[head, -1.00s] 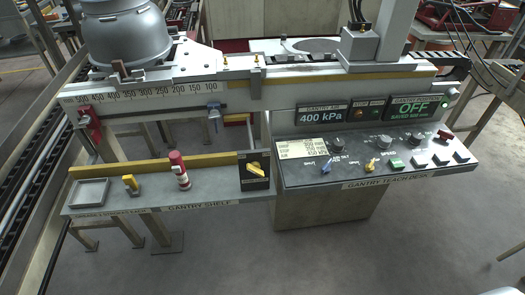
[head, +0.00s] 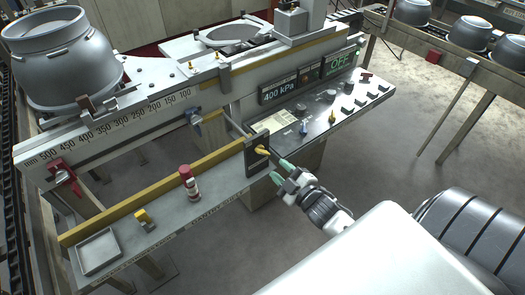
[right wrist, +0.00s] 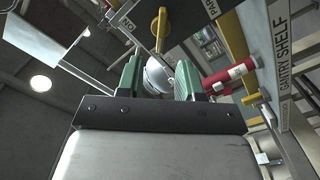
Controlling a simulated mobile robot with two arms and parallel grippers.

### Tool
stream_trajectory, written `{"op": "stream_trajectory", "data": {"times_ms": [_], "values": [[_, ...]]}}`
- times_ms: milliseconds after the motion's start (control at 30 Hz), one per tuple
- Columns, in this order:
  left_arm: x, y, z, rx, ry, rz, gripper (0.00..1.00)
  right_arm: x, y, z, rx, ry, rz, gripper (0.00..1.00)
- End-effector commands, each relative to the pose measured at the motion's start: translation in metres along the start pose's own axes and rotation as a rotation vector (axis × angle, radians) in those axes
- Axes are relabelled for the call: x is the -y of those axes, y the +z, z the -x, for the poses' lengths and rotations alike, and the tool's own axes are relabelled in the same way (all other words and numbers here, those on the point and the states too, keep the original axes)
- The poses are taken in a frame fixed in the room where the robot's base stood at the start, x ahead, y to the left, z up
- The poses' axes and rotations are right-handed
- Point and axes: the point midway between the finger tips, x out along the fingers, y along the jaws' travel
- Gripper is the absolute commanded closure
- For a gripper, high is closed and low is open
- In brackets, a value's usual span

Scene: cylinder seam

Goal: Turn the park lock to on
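The park lock is a black plate (head: 257,160) with a yellow turning handle (head: 262,150), standing at the right end of the grey shelf (head: 165,222). In the right wrist view the yellow handle (right wrist: 160,28) is upright in the picture on the dark plate, beyond the fingers, with partly cut-off lettering beside it. My right gripper (head: 279,171) is just in front of the plate. Its green fingers (right wrist: 159,78) are apart with nothing held between them, and the handle looks clear of them. My left gripper is not in view.
A red-and-white cylinder (head: 188,181), a yellow-and-grey block (head: 144,219) and an empty tray (head: 98,251) are along the shelf. The desk (head: 320,120) with knobs and buttons adjoins on the right. Open floor lies in front.

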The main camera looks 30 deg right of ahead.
Motion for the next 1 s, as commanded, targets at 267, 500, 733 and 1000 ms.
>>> {"op": "stream_trajectory", "data": {"times_ms": [267, 500, 733, 1000], "values": [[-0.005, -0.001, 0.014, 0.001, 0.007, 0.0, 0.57, -0.002, -0.002, -0.053, 0.0, 0.001, -0.002, 0.64], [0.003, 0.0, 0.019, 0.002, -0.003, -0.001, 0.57, 0.0, -0.001, -0.081, 0.001, -0.001, -0.003, 0.64], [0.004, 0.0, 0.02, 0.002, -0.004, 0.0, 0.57, 0.001, 0.0, -0.087, 0.002, -0.001, -0.003, 0.64], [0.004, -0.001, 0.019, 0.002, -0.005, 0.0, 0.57, 0.001, 0.0, -0.087, 0.002, -0.002, -0.003, 0.79]]}}
